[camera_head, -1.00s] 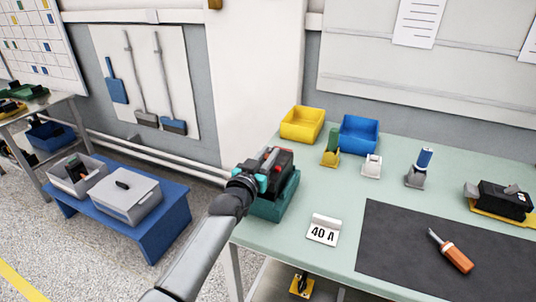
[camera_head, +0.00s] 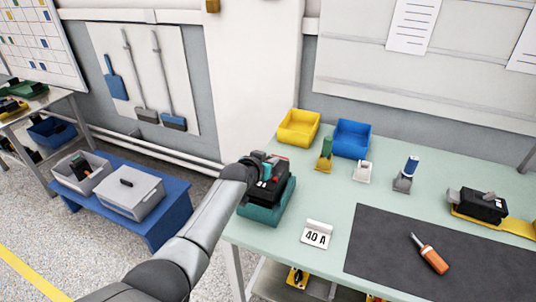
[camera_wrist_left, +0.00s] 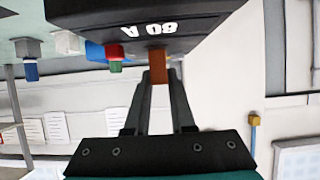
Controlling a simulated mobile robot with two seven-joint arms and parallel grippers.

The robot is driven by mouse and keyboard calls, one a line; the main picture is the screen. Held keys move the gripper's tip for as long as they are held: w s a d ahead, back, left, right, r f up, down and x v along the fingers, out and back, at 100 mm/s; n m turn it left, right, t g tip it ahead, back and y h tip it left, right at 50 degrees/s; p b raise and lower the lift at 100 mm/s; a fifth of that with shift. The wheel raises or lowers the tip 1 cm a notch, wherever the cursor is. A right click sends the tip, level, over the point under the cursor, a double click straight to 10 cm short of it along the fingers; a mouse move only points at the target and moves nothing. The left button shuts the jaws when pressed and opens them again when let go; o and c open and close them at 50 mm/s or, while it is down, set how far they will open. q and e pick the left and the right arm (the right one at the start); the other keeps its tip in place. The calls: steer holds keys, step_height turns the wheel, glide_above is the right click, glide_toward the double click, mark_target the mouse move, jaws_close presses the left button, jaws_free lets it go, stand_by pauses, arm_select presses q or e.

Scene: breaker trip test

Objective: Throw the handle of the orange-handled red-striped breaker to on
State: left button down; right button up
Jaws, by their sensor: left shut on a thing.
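The breaker (camera_head: 270,190) is a black body with red on top, seated in a teal holder (camera_head: 262,214) at the left end of the green bench. My left gripper (camera_head: 262,170) is at its top left side, and my arm partly covers it. There the fingers (camera_wrist_left: 158,78) are shut on the orange handle (camera_wrist_left: 159,62), which projects from the body. The handle is mostly hidden in the head view. My right gripper is not in view.
A yellow bin (camera_head: 298,128) and a blue bin (camera_head: 351,138) stand behind. A dark mat (camera_head: 400,255) holds an orange-handled screwdriver (camera_head: 430,255). Another black device (camera_head: 483,207) is at the right.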

arm_select(q)
steer(key=shift+w+d+f+g+y, duration=0.15)
steer(key=shift+w+g+y, duration=0.2)
steer(key=shift+g, duration=0.55)
steer(key=c, duration=0.8)
jaws_free()
steer(key=shift+o, duration=0.2)
steer(key=shift+p, duration=0.3)
steer(key=shift+p+v, duration=1.2)
steer(key=shift+v, duration=0.5)
steer(key=p+v, duration=0.3)
steer(key=v, duration=0.8)
steer(key=shift+s+r, duration=0.25)
